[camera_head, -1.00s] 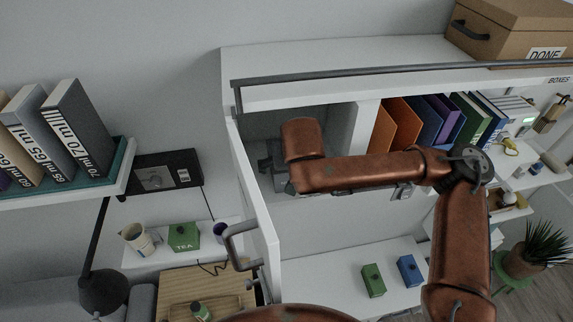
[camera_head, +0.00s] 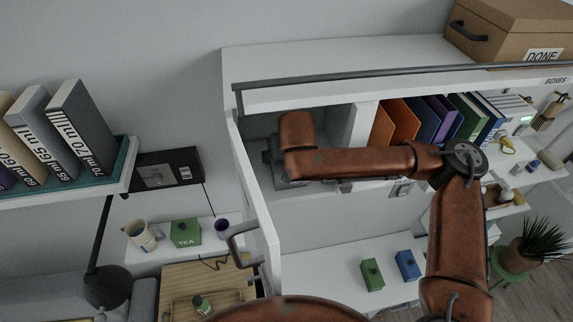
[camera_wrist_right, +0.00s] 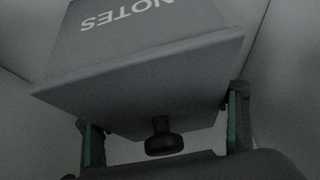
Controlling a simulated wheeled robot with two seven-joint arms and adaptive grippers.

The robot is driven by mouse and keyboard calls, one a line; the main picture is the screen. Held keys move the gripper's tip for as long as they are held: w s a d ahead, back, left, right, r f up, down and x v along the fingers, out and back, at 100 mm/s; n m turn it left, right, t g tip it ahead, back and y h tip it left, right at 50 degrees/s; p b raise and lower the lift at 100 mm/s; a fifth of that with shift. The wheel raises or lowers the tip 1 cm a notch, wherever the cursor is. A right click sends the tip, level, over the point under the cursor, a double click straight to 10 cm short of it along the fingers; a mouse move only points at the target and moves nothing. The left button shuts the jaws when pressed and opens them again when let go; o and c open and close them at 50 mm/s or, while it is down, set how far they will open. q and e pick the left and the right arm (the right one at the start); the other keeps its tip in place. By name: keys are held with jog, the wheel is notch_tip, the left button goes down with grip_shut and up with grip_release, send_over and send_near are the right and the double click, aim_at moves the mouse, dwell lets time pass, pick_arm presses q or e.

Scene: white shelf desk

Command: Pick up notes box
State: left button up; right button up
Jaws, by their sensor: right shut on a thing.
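The notes box (camera_wrist_right: 150,50) is a grey box with "NOTES" in pale letters on one face, seen close up in the right wrist view. A short dark knob (camera_wrist_right: 163,137) sticks out below its lower edge. In the head view my right arm reaches into the open upper-left compartment (camera_head: 333,125) of the white shelf. There its wrist covers most of the gripper and box. My left gripper is not in view.
The compartment's open door with its handle (camera_head: 238,238) stands to the left. Orange and purple folders (camera_head: 402,120) stand just right of the compartment. Green (camera_head: 371,274) and blue (camera_head: 408,266) boxes sit on the lower shelf. The shelf top's left part is clear.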

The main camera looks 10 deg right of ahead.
jog(key=c, duration=0.6)
jog(key=shift+r, duration=0.15)
